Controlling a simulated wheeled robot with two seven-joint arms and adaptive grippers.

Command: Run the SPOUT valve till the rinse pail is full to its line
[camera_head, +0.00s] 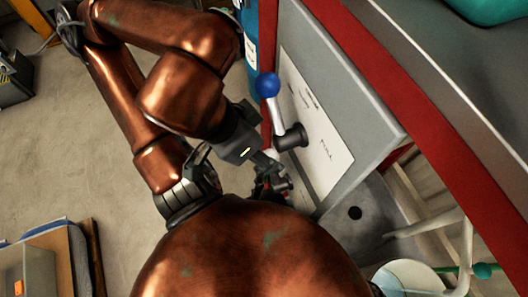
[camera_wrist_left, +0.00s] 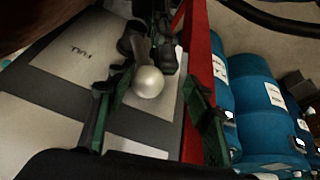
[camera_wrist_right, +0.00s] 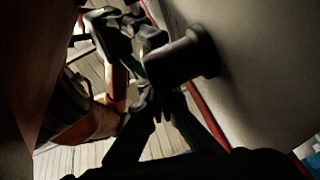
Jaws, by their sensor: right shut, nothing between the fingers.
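A lever with a blue ball end (camera_head: 267,85) stands out from a black hub (camera_head: 290,137) on the grey panel's white label (camera_head: 318,135). In the left wrist view a silvery ball (camera_wrist_left: 148,82) on a dark stem lies between the spread fingers of my left gripper (camera_wrist_left: 155,115), apparently untouched. My right gripper (camera_wrist_right: 163,98) is shut and empty beside a black hub (camera_wrist_right: 180,60) in the right wrist view. In the head view the grippers crowd together below the blue lever, partly hidden by my arm. A pale pail (camera_head: 415,275) shows at bottom right; its water level and line cannot be made out.
A pale pipe (camera_head: 440,228) runs above the pail, near a green knob (camera_head: 482,270). A red rail (camera_head: 375,65) edges the tank. Blue drums (camera_wrist_left: 255,105) stand beyond the panel. The floor (camera_head: 60,150) at left is open, with a crate (camera_head: 28,270) at the lower left.

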